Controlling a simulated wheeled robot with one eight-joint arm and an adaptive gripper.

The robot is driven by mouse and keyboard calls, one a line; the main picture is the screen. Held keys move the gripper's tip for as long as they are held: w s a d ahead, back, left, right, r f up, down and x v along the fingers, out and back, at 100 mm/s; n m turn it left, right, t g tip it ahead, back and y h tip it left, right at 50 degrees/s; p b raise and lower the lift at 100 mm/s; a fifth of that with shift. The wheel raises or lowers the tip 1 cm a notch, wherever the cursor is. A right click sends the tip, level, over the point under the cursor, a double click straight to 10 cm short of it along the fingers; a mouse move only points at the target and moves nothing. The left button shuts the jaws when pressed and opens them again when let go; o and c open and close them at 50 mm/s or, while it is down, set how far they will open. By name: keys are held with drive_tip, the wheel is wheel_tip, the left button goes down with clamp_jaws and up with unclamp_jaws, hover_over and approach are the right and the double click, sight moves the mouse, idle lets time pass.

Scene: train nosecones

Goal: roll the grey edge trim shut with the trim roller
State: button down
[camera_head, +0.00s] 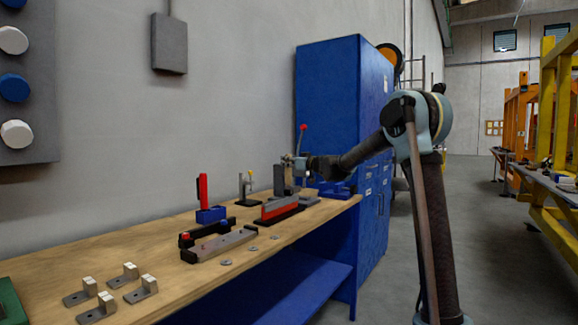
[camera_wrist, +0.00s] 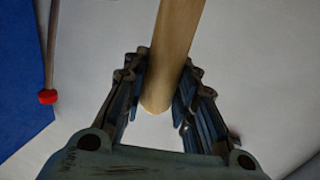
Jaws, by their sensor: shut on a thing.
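My gripper (camera_wrist: 160,95) is shut on a round, pale wooden handle, taken to be that of the trim roller (camera_wrist: 178,45). The handle's rounded end shows between the fingers in the wrist view; its other end is out of frame. In the head view my gripper (camera_head: 300,165) is over the far end of the workbench, and the roller is too small there to make out. A red panel with a grey upper edge (camera_head: 283,200), possibly the grey edge trim, stands on a black base just in front of and below my gripper. I cannot tell whether the trim is open.
The wooden workbench (camera_head: 160,255) holds a grey bar on a black fixture (camera_head: 228,245), a red tool in a blue holder (camera_head: 203,195) and several metal brackets (camera_head: 132,280). A blue cabinet (camera_head: 330,100) stands behind the arm. A red-knobbed rod (camera_wrist: 47,97) is left of my gripper.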

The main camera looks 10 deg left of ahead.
drive_tip(key=shift+w+d, duration=0.3)
drive_tip(key=shift+w, duration=0.35)
drive_tip(key=shift+w+d, duration=0.25)
drive_tip(key=shift+w, duration=0.45)
drive_tip(key=shift+w+d, duration=0.3)
drive_tip(key=shift+w, duration=0.3)
drive_tip(key=shift+w+d, duration=0.25)
drive_tip(key=shift+w, duration=0.35)
drive_tip(key=shift+r, duration=2.5)
